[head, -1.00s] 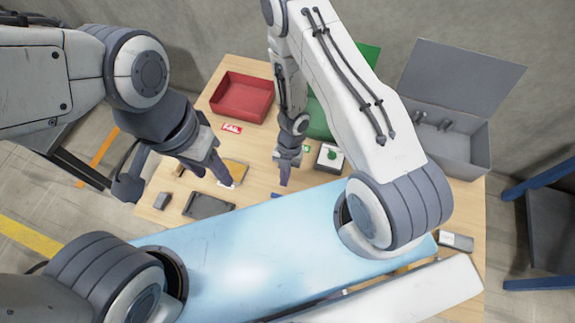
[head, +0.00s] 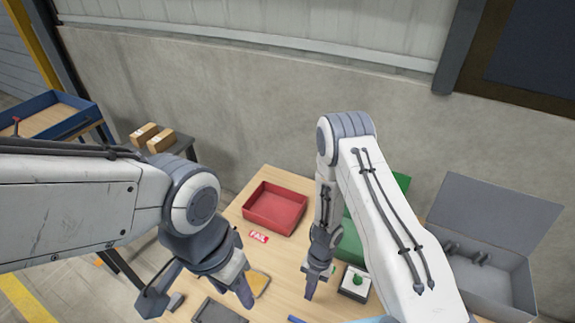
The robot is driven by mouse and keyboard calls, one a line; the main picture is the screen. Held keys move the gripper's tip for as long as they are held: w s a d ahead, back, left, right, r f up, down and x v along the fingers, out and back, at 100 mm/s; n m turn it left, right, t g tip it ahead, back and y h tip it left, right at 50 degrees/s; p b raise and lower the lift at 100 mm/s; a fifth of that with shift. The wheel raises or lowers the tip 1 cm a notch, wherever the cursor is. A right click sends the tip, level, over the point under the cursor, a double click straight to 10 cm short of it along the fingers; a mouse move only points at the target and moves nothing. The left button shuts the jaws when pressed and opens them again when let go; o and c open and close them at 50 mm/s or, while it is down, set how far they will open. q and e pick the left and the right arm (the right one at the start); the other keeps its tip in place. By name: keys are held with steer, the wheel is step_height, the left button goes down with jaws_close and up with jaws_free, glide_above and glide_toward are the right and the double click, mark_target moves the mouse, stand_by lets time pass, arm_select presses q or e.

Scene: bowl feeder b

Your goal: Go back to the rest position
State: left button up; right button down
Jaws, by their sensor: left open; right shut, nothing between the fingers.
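My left gripper (head: 200,296) hangs at the left of the table, its two fingers spread apart and empty. It is above the table's left edge, near a dark tray. My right gripper (head: 313,284) points down over the middle of the table (head: 282,262), with its fingers together and nothing seen between them. It is left of a small white box with a green button (head: 356,283).
A red bin (head: 274,208) stands at the back left behind a red FAIL label (head: 258,237). A green bin (head: 350,241) is partly hidden behind my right arm. An open grey box (head: 490,265) stands at the right. A dark tray (head: 218,313) lies in front.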

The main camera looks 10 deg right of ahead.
steer(key=shift+w, duration=0.1)
steer(key=w+a+r+m+t+h+b, duration=0.25)
steer(key=w+r+m+t, duration=0.4)
steer(key=w+r, duration=0.6)
step_height(320, 180, up, 10)
steer(key=s+m+h, duration=0.1)
steer(key=s+m, duration=0.1)
steer(key=m, duration=0.3)
steer(key=s+a+r+m+g+y, duration=0.1)
steer(key=s+r+m, duration=0.4)
steer(key=s, duration=0.6)
steer(key=s+a+r+m+g+y+b, duration=0.1)
steer(key=s+r+m, duration=0.4)
steer(key=s, duration=0.7)
steer(key=a+g, duration=0.1)
steer(key=a, duration=0.1)
steer(key=shift+s+a+r+b, duration=0.25)
steer(key=shift+a+r+b, duration=0.05)
steer(key=shift+a+r, duration=0.1)
steer(key=shift+a+g, duration=0.15)
steer(key=shift+g, duration=0.1)
